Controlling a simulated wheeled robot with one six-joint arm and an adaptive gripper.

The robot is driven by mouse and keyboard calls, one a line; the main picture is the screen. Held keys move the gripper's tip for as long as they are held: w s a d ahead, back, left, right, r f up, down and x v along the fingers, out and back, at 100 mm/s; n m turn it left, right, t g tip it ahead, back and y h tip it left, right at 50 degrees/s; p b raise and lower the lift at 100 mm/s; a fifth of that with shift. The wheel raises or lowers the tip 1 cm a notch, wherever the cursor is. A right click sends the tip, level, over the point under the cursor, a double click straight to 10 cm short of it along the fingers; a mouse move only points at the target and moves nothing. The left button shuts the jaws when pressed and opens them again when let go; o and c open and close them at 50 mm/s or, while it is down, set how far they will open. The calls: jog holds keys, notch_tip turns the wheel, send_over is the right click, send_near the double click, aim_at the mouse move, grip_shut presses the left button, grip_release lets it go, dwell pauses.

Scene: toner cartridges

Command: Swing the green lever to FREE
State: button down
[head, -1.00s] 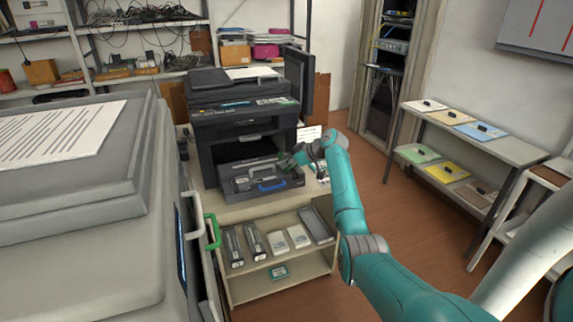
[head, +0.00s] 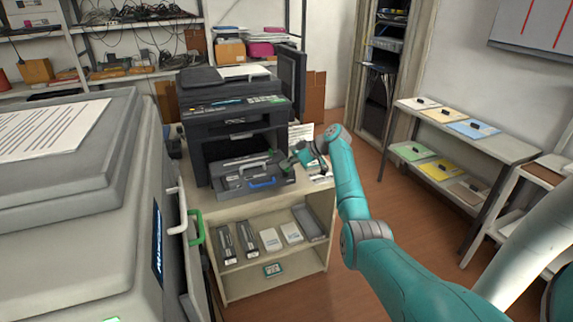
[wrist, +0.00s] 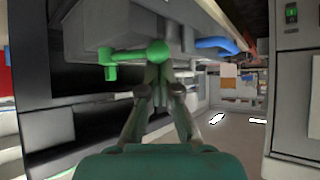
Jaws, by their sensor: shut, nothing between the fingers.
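The green lever shows in the wrist view as a green bar with a round knob (wrist: 158,52), under the edge of a grey unit. My gripper (wrist: 162,74) is shut and empty, its fingertips just below the knob; I cannot tell whether they touch it. In the head view my gripper (head: 288,164) is at the right end of the open grey cartridge tray (head: 228,185) at the printer's front. The lever is hard to make out there beside the fingers. No FREE marking is readable.
A blue handle (head: 262,183) is on the tray front, with a grey handle above it. The black printer (head: 235,110) stands on a shelf unit (head: 240,290) holding cartridges and boxes. A grey machine with a green door handle (head: 196,228) is at left.

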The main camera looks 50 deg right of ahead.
jog(key=shift+w+d, duration=0.5)
jog(key=shift+w, duration=0.15)
jog(key=shift+a, duration=0.1)
dwell(0.3)
